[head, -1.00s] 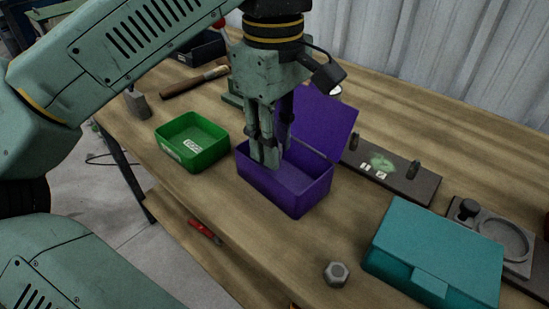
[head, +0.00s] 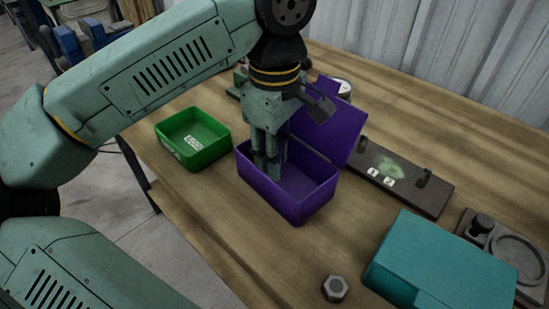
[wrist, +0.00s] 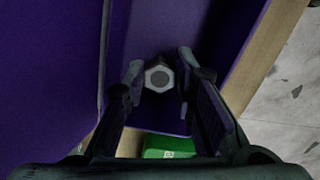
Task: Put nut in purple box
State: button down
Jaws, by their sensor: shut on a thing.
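The purple box (head: 292,207) stands on the workbench with its lid (head: 338,130) open towards the back. My gripper (head: 268,174) points down inside the box, towards its left side. In the wrist view a grey hex nut (wrist: 158,76) sits between my two fingertips, inside the purple walls. My gripper is shut on this nut. In the head view the fingers and box wall hide it. Another hex nut (head: 335,288) lies on the bench near the front edge, outside the box.
A green open box (head: 193,140) stands left of the purple box. A closed teal box (head: 440,262) is at the front right. A dark board (head: 405,181) with posts lies behind, and a grey fixture (head: 497,245) with a round recess is at the right.

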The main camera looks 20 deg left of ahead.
jog(key=shift+f, duration=0.9)
jog(key=c, duration=1.6)
grip_release()
notch_tip(320, 180, up, 12)
jog(key=p, duration=0.8)
jog(key=shift+r, duration=0.15)
